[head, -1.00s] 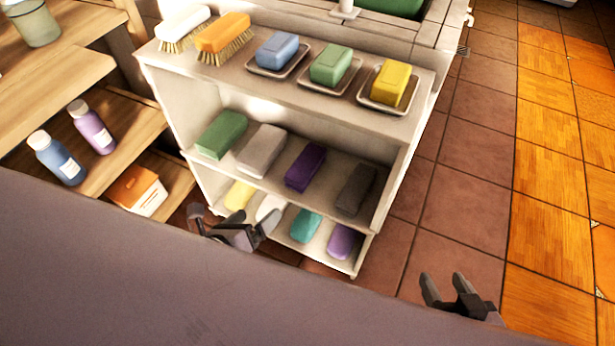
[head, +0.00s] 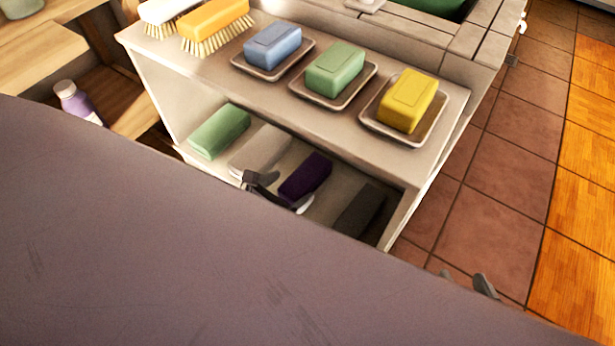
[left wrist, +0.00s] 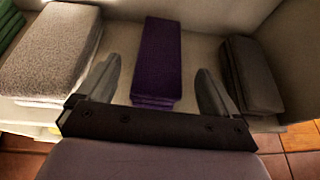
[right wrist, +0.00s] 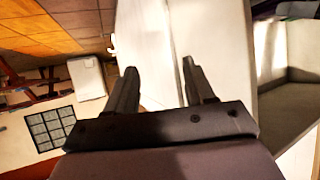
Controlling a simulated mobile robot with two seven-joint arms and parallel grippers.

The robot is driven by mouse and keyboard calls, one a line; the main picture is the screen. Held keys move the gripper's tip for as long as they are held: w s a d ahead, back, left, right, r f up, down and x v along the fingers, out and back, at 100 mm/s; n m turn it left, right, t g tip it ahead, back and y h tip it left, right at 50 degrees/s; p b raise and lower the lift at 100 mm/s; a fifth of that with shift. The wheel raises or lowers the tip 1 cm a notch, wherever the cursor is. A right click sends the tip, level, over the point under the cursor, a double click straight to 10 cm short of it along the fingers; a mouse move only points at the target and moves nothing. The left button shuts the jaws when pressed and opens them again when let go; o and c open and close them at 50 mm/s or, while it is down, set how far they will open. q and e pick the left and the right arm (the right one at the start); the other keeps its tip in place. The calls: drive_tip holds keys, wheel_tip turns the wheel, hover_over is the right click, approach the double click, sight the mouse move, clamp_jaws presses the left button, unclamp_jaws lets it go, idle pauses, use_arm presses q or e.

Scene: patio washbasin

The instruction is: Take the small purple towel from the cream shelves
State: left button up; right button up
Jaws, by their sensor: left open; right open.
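A folded dark purple towel (head: 305,177) lies on the upper inner shelf of the cream shelves (head: 180,85), between a grey-white towel (head: 261,151) and a dark grey one (head: 360,210). My left gripper (head: 278,190) is at the front of this towel, open. In the left wrist view the purple towel (left wrist: 160,55) lies lengthwise between its spread fingers (left wrist: 159,65), with a gap on either side. My right gripper (head: 465,280) is open and empty, low to the right of the shelves; its fingers (right wrist: 158,66) also show in the right wrist view. The bottom shelf is hidden in the head view.
A green towel (head: 219,131) lies at the left end of the same shelf. Brushes (head: 213,22) and blue, green and yellow soaps (head: 408,100) on dishes stand on top. A purple bottle (head: 77,101) stands on wooden shelves at left. Tiled floor (head: 500,180) is clear at right.

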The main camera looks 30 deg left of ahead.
sight(298, 183)
use_arm(q)
drive_tip(key=b+x, duration=0.1)
drive_tip(key=x, duration=0.4)
drive_tip(key=shift+a+f+b, duration=0.1)
drive_tip(key=shift+f+b, duration=0.1)
drive_tip(key=shift+b, duration=0.1)
drive_tip(key=c, duration=1.1)
